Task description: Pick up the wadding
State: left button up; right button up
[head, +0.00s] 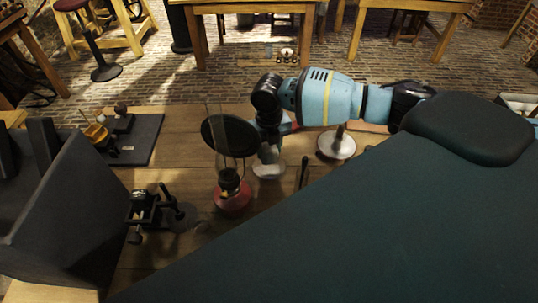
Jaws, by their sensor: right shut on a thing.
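My right gripper (267,153) reaches down over the wooden table from a light-blue arm that comes in from the right. It is shut on a small pale thing (268,171) that looks like the wadding, low over or on the table. The gripper hides the top of that thing, and its texture is too small to make out. I cannot tell whether it touches the table. My left gripper is not in view.
Just left of the gripper stand a black disc (230,134) and a red-based lamp (233,198). A pale round-based stand (336,146) is to the right. A small black apparatus (142,210) and a dark board (145,140) with brass parts lie left. A large dark panel (75,205) fills the lower left.

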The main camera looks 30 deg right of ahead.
aim_at(269, 147)
notch_tip(269, 147, up, 6)
dwell(0.4)
